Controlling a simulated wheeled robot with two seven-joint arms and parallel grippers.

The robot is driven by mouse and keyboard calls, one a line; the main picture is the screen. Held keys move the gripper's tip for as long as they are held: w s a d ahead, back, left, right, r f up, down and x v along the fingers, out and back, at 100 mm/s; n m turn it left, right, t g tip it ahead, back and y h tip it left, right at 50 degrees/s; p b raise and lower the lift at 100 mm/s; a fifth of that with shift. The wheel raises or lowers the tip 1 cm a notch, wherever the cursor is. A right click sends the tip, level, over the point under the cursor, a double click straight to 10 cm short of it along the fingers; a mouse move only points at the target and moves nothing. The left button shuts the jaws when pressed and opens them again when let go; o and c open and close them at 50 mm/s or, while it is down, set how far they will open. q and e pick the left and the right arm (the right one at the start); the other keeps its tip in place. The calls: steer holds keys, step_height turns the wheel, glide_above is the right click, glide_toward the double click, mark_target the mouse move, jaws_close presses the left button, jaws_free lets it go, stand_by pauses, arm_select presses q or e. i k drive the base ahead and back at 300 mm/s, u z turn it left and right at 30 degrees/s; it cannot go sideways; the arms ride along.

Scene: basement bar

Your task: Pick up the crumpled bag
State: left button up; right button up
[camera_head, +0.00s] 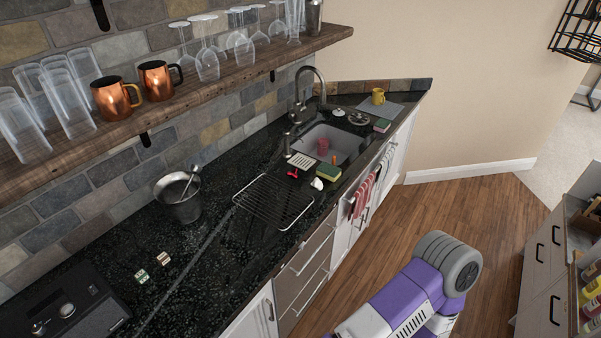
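I cannot make out a crumpled bag for sure in the head view. A small white lump (317,184) lies on the dark counter by the sink's near edge, but it is too small to identify. Two small pale packets or blocks with markings, one (142,276) nearer and one (163,258) farther, lie on the counter at the lower left. Neither of my grippers is in view. Only a purple and white arm link of mine shows at the bottom, over the floor.
A wire rack (273,202) lies on the counter, with a metal bucket (178,197) to its left. The sink (336,143) holds a reddish cup. A wooden shelf (190,93) with glasses and copper mugs overhangs the counter. Cabinets (545,262) stand at right; wooden floor lies between.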

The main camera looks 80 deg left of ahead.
mark_target(293, 174)
steer(key=i, duration=1.2)
steer(key=u, duration=4.1)
